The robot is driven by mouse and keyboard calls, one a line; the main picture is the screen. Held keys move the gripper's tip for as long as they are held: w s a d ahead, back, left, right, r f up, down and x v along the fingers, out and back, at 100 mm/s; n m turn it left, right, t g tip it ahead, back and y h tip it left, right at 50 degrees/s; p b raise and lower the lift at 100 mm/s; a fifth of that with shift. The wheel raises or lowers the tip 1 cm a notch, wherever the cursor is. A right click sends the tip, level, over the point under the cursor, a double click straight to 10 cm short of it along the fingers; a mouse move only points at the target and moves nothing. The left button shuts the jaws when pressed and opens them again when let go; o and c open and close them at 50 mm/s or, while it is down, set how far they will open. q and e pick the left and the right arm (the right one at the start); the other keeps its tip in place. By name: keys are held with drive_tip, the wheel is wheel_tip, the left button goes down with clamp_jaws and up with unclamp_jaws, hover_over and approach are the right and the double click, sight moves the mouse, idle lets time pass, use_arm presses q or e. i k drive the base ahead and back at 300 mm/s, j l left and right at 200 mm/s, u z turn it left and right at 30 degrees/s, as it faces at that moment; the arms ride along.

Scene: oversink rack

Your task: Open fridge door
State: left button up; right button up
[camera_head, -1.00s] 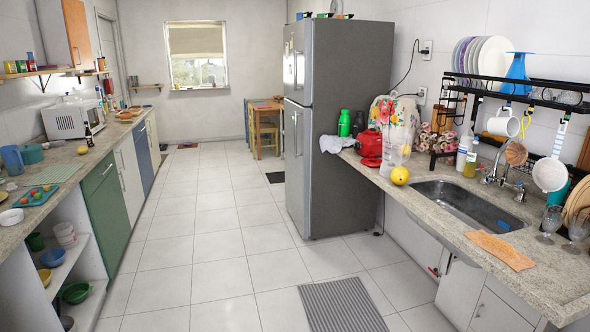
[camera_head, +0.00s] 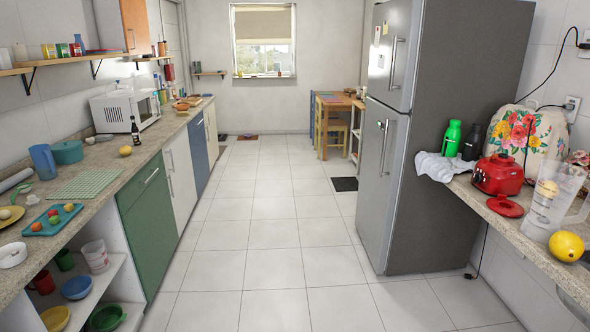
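A tall grey fridge (camera_head: 450,150) stands right of centre in the head view. Its front faces left, towards the aisle, and is seen at a steep angle. The upper door (camera_head: 391,55) and the longer lower door (camera_head: 378,185) both look closed. Each has a vertical handle: the upper handle (camera_head: 394,64) and the lower handle (camera_head: 385,147). Small papers or magnets are on the upper door. Neither of my grippers shows in the view.
The tiled aisle (camera_head: 270,230) ahead is clear up to a wooden table (camera_head: 335,105) and chair at the back. A counter with green, white and blue fronts lines the left. The right counter (camera_head: 500,225) holds a red appliance (camera_head: 497,174), jug and lemon.

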sight(386, 130)
drive_tip(key=i, duration=2.4)
